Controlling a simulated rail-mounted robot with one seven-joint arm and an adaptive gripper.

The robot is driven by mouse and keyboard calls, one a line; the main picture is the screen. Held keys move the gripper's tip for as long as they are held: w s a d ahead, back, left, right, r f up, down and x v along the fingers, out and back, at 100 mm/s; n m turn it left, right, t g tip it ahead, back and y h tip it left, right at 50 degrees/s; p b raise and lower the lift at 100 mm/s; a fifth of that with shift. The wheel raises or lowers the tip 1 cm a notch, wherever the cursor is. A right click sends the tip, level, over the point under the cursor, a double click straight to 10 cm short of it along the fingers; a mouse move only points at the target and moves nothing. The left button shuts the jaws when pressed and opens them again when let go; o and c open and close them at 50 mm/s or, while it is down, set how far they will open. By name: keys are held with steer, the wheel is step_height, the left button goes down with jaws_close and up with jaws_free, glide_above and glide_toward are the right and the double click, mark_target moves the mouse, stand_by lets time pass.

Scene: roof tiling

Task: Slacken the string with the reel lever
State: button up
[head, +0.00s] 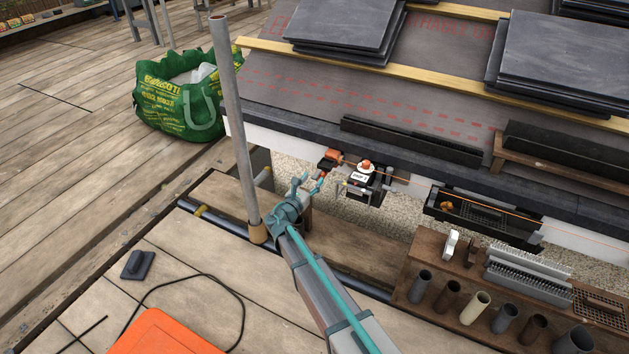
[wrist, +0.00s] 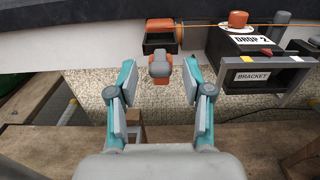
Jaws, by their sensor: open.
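The reel (head: 332,155) is a small orange and dark unit on the white fascia under the roof edge; in the wrist view its dark housing (wrist: 160,42) is top centre. A grey knob with an orange end (wrist: 160,67), which looks like the lever, hangs below it. The thin orange string (head: 400,179) runs right from the reel along the eave and looks straight. My gripper (head: 312,182) is open just below the reel. In the wrist view its fingers (wrist: 159,72) stand either side of the lever, with gaps on both sides and no clear contact.
A black "DROP 2" box (wrist: 248,43) and "BRACKET" frame (wrist: 262,76) stand close right of the reel. A grey upright pole (head: 235,125) rises left of my arm. A wooden rack with pipe pieces (head: 408,268) is at lower right. Slates (head: 350,28) lie on the roof.

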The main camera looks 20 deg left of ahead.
mark_target(317, 175)
steer(key=shift+w+d, duration=0.15)
steer(key=shift+w, duration=1.05)
jaws_close()
